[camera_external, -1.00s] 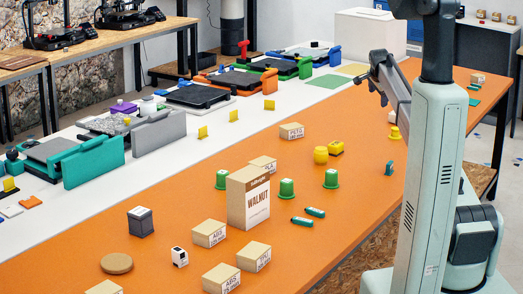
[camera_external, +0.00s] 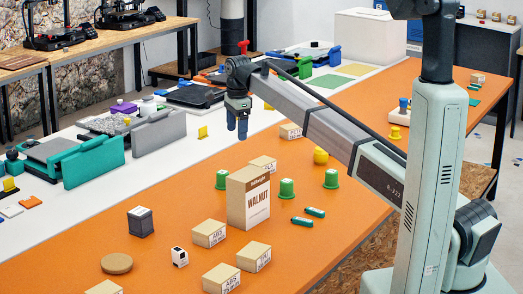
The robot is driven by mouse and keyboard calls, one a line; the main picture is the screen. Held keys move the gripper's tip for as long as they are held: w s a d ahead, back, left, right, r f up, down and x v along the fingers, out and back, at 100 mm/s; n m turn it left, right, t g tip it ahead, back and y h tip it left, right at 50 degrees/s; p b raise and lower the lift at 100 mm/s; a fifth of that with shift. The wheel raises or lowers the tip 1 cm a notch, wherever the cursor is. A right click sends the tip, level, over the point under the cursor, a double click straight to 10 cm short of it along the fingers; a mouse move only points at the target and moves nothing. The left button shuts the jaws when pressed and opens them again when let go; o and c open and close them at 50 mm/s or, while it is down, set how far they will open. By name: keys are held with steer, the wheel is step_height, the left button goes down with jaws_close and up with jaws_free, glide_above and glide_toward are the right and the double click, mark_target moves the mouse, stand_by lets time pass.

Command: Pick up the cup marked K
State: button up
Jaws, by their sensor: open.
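Several cup-like pieces stand on the orange table: a green one (camera_external: 221,180) left of the walnut box, a green one (camera_external: 287,189) just right of it, and another green one (camera_external: 331,179) farther right. My gripper (camera_external: 237,124), with blue fingers pointing down, hangs in the air behind the walnut box in the picture. It is open and holds nothing visible.
The tall walnut box (camera_external: 248,198) stands mid-table among small cartons (camera_external: 209,233). Green cylinders (camera_external: 302,221) lie in front. A dark block (camera_external: 140,222) and a round brown disc (camera_external: 117,263) are at left.

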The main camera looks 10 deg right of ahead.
glide_above(223, 172)
steer(key=shift+g, duration=0.4)
steer(key=f, duration=0.8)
steer(key=shift+s+a+f, duration=0.1)
steer(key=shift+s+f, duration=0.05)
steer(key=shift+s, duration=0.2)
steer(key=shift+w+f, duration=0.2)
steer(key=shift+f, duration=1.15)
steer(key=shift+w+f, duration=0.2)
steer(key=shift+f, duration=1.15)
steer(key=c, duration=1.1)
steer(key=shift+r, duration=0.1)
